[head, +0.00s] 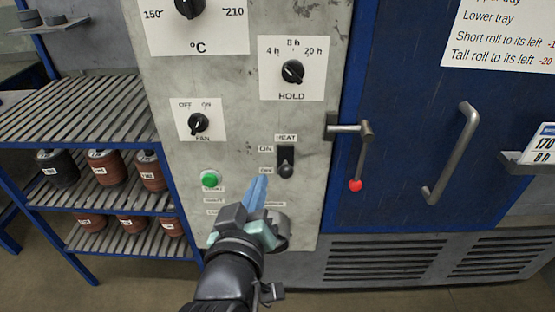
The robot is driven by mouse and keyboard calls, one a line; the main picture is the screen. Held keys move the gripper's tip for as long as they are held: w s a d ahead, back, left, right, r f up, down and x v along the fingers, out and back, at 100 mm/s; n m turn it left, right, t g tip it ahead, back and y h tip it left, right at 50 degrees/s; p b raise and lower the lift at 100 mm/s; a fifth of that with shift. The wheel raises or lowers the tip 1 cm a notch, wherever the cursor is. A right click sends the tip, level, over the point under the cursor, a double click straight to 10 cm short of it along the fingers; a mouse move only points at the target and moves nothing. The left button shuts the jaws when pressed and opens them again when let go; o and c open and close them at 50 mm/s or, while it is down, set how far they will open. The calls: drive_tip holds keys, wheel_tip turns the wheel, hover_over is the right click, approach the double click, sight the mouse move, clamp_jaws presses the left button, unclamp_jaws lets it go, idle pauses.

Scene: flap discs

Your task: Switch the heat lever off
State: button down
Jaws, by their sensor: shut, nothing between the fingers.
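The heat lever (285,161) is a small black lever on the pale grey control panel (235,150), under a HEAT label. An ON label stands at its upper left and an OFF label at its lower left. It is too small for me to tell clearly which way it is set. My gripper (260,182) reaches up from the bottom of the view, with its blue fingers shut and empty. In the picture its fingertips are just below and left of the lever, near the OFF label. I cannot tell the gap in depth.
A green button (210,179) is left of my fingers, partly labelled. The fan knob (198,122) and hold knob (292,72) are above. To the right, a latch handle (361,160) with a red tip and a blue door with a bar handle (452,153) stick out.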

hover_over(286, 168)
drive_tip(key=s+a, duration=0.3)
drive_tip(key=a, duration=0.1)
drive_tip(key=f, duration=0.2)
drive_tip(key=d+f, duration=0.2)
drive_tip(key=f, duration=0.1)
drive_tip(key=shift+w+d+p, duration=0.15)
drive_tip(key=shift+w+p, duration=0.2)
drive_tip(key=shift+w, duration=0.05)
drive_tip(key=shift+f+b, duration=0.1)
drive_tip(key=shift+b, duration=0.25)
drive_tip(key=shift+s+f+t+b, duration=0.2)
drive_tip(key=shift+t+b, duration=0.2)
drive_tip(key=shift+b, duration=0.35)
